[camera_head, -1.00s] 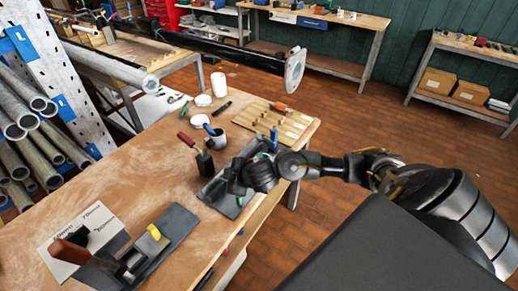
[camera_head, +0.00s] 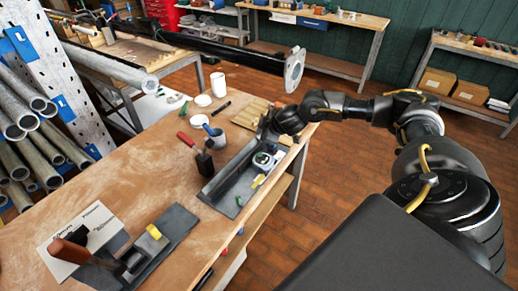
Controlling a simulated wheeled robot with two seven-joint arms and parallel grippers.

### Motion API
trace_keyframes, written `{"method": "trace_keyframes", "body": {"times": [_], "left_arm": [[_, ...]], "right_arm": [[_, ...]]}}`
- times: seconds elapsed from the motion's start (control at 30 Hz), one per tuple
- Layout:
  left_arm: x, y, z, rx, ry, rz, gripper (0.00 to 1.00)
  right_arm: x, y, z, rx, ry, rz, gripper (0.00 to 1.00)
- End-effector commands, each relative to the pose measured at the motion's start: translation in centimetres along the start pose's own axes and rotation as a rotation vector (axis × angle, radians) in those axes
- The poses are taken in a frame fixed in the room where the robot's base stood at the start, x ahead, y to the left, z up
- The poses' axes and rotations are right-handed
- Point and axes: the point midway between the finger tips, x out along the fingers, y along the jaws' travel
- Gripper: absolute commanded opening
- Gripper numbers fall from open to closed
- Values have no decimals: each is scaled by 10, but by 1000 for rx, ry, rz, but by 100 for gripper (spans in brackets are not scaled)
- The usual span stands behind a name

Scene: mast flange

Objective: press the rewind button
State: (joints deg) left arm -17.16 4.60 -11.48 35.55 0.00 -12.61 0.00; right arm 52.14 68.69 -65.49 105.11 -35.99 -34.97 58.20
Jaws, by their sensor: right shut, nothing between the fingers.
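My right gripper (camera_head: 264,136) is over the far right part of the workbench, at the far end of a dark grey tray (camera_head: 226,200). It is shut and holds nothing. A round white-and-dark device (camera_head: 263,160), perhaps a tape measure, lies in this tray just below and in front of the gripper. A short yellow strip (camera_head: 258,181) lies beside it. I cannot make out a rewind button; it is too small or hidden. Whether the gripper touches the device cannot be told. My left gripper is not in view.
The wooden workbench (camera_head: 130,185) has bare room at its left middle. A red-handled tool (camera_head: 186,139) and a grey cup (camera_head: 214,136) stand left of the tray. A wooden rack (camera_head: 250,112) lies behind the gripper. A black flanged mast (camera_head: 294,68) reaches over the bench's far side.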

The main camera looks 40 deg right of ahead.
Motion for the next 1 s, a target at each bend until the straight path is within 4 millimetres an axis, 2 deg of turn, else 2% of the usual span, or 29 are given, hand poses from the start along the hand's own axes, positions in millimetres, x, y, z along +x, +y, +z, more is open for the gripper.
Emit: {"method": "trace_keyframes", "body": {"times": [0.27,0.6,0.8,1.0], "left_arm": [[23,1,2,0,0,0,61],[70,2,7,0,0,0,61],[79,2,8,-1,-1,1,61],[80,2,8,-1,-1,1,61]], "right_arm": [[15,-11,11,-1,0,0,0],[47,-34,34,0,1,1,0],[59,-43,44,1,-1,0,0],[61,-44,44,0,0,1,0]]}}
